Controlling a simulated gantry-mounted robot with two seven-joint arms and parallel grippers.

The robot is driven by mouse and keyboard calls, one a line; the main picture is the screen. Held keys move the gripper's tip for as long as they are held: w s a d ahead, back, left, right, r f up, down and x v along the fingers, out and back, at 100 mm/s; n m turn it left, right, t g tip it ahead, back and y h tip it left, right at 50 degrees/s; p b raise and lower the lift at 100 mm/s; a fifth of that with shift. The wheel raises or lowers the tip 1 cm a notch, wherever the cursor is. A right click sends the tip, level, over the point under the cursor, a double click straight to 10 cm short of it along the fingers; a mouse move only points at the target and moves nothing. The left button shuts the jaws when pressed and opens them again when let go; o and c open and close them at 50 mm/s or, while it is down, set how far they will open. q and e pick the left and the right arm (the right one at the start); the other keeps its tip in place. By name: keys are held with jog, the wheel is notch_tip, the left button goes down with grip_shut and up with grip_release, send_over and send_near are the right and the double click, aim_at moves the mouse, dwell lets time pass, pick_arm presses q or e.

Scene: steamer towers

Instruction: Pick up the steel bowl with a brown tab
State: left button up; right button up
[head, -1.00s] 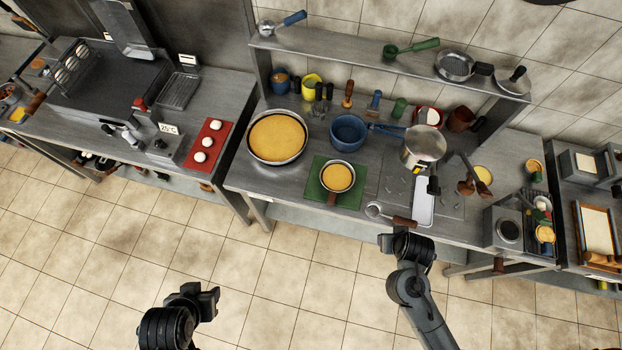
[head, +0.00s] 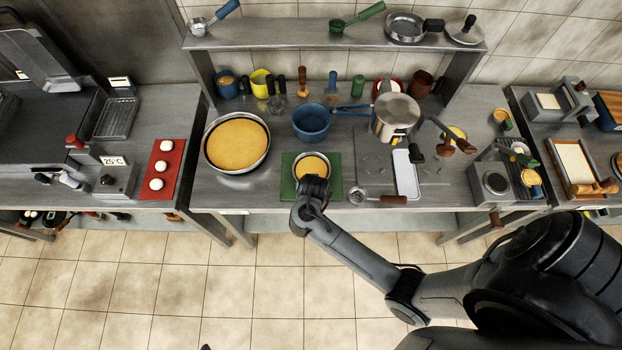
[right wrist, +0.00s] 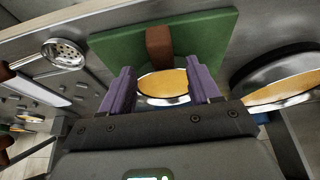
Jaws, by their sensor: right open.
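The steel bowl with a brown tab (head: 312,163) sits on a green mat (head: 289,189) at the counter's front and holds something yellow. My right gripper (head: 314,188) is over the bowl's front side and hides the tab in the head view. In the right wrist view the open purple fingers (right wrist: 161,88) straddle the view of the bowl (right wrist: 163,99), with the brown tab (right wrist: 160,46) beyond them over the mat. I cannot tell whether the fingers touch it. Of my left gripper, only a dark tip (head: 206,347) seems to show at the bottom edge.
A larger pan with yellow filling (head: 237,143) stands left of the mat. A blue pot (head: 311,122) is behind it. A steel pot (head: 396,113), a white tray (head: 405,174) and a strainer (head: 358,195) lie to the right. A shelf (head: 300,36) runs along the back.

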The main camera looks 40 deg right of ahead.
jog(key=b+x, duration=0.2)
jog(key=x, duration=0.3)
jog(key=shift+w+a, duration=0.1)
jog(key=shift+w, duration=0.05)
jog(key=shift+w+f, duration=0.2)
jog(key=shift+f, duration=0.1)
jog(key=shift+c, duration=0.3)
jog(key=c, duration=1)
grip_shut()
